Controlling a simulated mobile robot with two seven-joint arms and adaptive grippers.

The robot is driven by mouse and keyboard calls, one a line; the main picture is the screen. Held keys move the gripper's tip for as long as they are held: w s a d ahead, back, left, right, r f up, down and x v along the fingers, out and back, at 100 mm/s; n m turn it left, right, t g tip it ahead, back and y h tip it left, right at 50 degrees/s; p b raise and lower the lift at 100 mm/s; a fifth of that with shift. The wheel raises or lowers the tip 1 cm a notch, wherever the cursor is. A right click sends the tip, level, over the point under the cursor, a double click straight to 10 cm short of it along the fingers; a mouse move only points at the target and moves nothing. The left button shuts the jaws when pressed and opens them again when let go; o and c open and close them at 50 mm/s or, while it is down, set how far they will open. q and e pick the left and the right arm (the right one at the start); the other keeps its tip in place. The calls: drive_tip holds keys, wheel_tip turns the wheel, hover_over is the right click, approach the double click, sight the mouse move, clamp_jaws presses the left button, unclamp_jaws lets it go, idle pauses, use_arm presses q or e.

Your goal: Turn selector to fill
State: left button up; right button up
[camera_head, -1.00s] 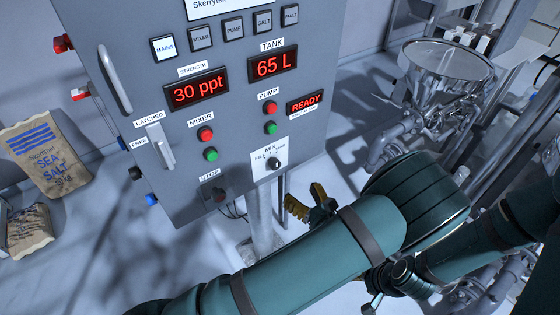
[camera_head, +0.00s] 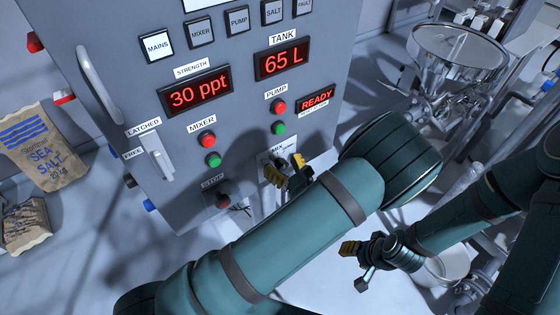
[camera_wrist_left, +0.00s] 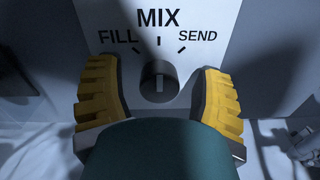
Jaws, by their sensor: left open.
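The selector (camera_wrist_left: 159,81) is a dark round knob with a light pointer line on a white plate (camera_wrist_left: 175,18). The plate is marked FILL, MIX and SEND, and the pointer line is upright, toward MIX. My left gripper (camera_wrist_left: 159,95) is open, with one yellow finger on each side of the knob and a visible gap to each. In the head view my left gripper (camera_head: 287,170) is in front of the selector plate and hides most of it. My right gripper (camera_head: 350,248) shows small at the lower right, away from the panel; its jaw state is unclear.
The grey panel (camera_head: 240,130) carries red and green buttons, a STOP button (camera_head: 223,200) left of the selector and a latch handle (camera_head: 161,160). Displays read 30 ppt, 65 L and READY. A steel hopper (camera_head: 458,60) and pipework stand at right; salt sacks (camera_head: 45,150) lie at left.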

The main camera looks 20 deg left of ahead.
use_arm(q)
drive_tip(key=shift+s, duration=0.1)
clamp_jaws()
drive_tip(key=shift+n, duration=0.4)
use_arm(e)
drive_tip(key=shift+f, duration=0.25)
use_arm(q)
drive_tip(key=n+b, duration=0.2)
drive_tip(key=n, duration=0.1)
drive_tip(key=shift+f+n+b, duration=0.1)
drive_tip(key=shift+n+b, duration=0.2)
drive_tip(key=shift+n, duration=0.1)
drive_tip(key=shift+n+b, duration=1.4)
drive_tip(key=shift+n, duration=0.8)
use_arm(e)
drive_tip(key=shift+g, duration=0.3)
drive_tip(key=shift+s+a+f, duration=0.1)
drive_tip(key=shift+s+f, duration=0.2)
drive_tip(key=shift+f, duration=0.5)
drive_tip(key=shift+s+d+f, duration=0.1)
drive_tip(key=shift+s+f, duration=0.15)
drive_tip(key=shift+f, duration=0.55)
drive_tip(key=shift+s+a+f, duration=0.1)
drive_tip(key=shift+s+f, duration=0.2)
drive_tip(key=shift+f, duration=0.5)
use_arm(q)
drive_tip(key=shift+a, duration=0.1)
use_arm(e)
drive_tip(key=shift+f, duration=0.1)
